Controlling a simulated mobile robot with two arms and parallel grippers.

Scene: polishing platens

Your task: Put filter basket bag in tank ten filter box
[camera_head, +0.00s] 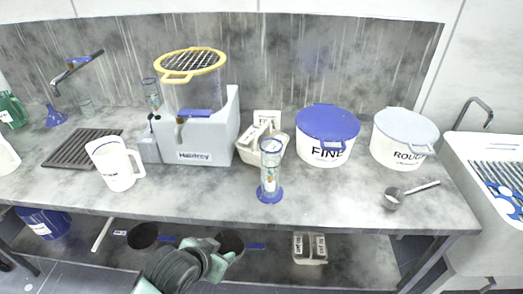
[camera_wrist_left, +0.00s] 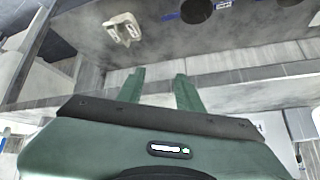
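No thing in view is clearly labelled as the filter basket bag or the tank ten filter box, and I cannot tell which these are. A yellow-rimmed mesh basket (camera_head: 190,62) sits on top of a grey-white machine (camera_head: 205,135) on the bench. My left gripper (camera_head: 217,262) is low at the front of the bench, in front of the lower shelf. In the left wrist view its two green fingers (camera_wrist_left: 160,85) stand apart with nothing between them. My right gripper is in neither view.
The bench (camera_head: 340,195) holds a white jug (camera_head: 115,165), a blue-based cylinder (camera_head: 269,180), a blue-lidded FINE tub (camera_head: 325,150), a ROUGH tub (camera_head: 402,150) and a metal scoop (camera_head: 395,199). A white divided container (camera_head: 310,260) stands on the lower shelf. A sink (camera_head: 470,150) is at right.

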